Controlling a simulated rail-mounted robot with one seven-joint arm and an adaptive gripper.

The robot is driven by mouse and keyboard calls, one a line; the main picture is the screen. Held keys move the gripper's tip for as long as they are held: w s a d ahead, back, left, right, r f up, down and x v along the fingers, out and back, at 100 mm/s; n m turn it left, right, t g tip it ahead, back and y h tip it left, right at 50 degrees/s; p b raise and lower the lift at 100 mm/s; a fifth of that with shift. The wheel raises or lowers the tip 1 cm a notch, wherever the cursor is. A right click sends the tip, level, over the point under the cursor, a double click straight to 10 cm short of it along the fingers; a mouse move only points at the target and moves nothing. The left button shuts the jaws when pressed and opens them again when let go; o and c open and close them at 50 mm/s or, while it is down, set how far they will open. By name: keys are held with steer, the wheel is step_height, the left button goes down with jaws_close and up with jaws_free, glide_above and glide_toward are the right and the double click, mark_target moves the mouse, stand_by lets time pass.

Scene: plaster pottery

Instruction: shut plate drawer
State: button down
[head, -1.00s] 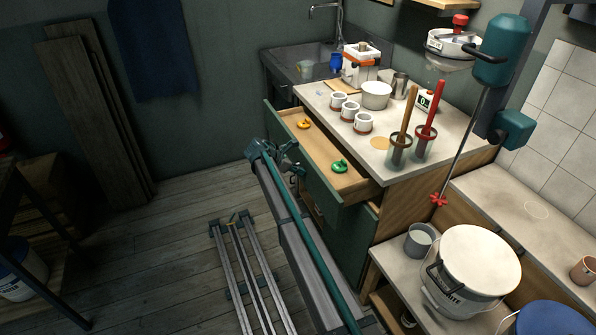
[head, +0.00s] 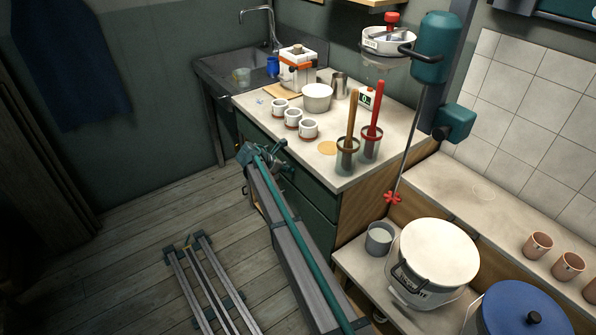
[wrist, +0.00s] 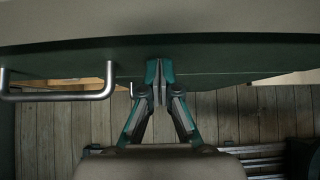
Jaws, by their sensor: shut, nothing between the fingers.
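The plate drawer's dark green front (head: 309,185) sits under the worktop edge in the head view and looks flush with the cabinet. No drawer inside shows there. In the wrist view the green front (wrist: 230,58) runs across the picture, with a metal bar handle (wrist: 58,97) at left. My gripper (wrist: 160,72) is shut and empty, its fingertips at the green front, right of that handle. Whether they touch it I cannot tell. In the head view my gripper (head: 268,157) is beside the front, partly hidden by my arm.
A large white bucket (head: 438,255) stands at front right. Pale wood (wrist: 75,86) shows below the front in the wrist view.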

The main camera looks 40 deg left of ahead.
steer(key=shift+w+r, duration=0.1)
steer(key=shift+w, duration=0.35)
